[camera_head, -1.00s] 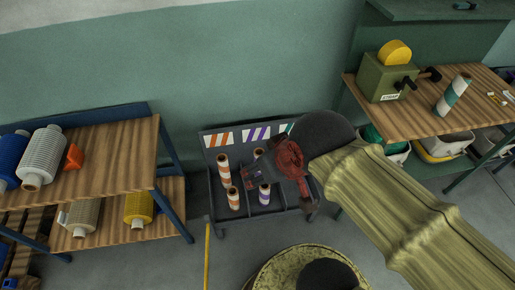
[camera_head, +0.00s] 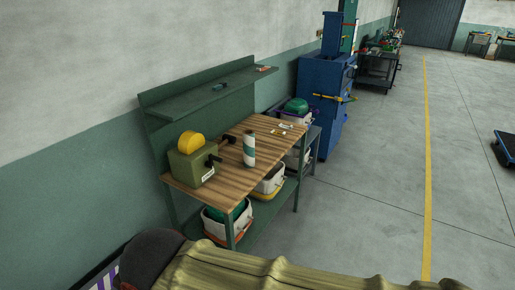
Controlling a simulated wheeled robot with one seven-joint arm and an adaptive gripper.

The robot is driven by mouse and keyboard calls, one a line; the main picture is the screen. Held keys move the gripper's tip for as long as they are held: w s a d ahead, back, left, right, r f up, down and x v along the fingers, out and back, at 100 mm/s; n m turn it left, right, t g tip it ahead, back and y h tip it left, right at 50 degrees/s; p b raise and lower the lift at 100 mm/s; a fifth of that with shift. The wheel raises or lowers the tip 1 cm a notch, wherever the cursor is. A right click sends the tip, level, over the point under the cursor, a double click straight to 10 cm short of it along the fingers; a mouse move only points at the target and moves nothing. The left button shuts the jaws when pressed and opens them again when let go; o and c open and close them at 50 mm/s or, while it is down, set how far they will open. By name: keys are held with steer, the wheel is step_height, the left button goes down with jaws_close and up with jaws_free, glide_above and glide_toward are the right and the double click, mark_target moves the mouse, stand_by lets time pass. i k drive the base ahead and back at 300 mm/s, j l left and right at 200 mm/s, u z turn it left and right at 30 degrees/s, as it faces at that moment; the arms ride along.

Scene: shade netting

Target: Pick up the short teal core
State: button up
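A core with teal and white bands (camera_head: 249,150) stands upright on the wooden top of the green workbench (camera_head: 224,176), to the right of a green box-shaped device. It is the only teal-banded core that I can make out. My arm, in a yellow-green sleeve, crosses the bottom of the view well in front of the bench. My gripper is out of the picture, so whether it holds anything is hidden.
The green device (camera_head: 194,165) with a yellow disc stands left of the core. Small items (camera_head: 284,127) lie at the bench's far end. Bins (camera_head: 270,182) sit on the lower shelf. A blue cabinet (camera_head: 322,110) stands beyond. Open floor (camera_head: 375,170) lies to the right.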

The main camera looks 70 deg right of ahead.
mark_target(249, 149)
steer(key=z, duration=2.15)
steer(key=i+u, duration=0.25)
steer(key=i, duration=0.2)
steer(key=i+l+u, duration=0.15)
steer(key=i+u, duration=0.15)
steer(key=i, duration=0.1)
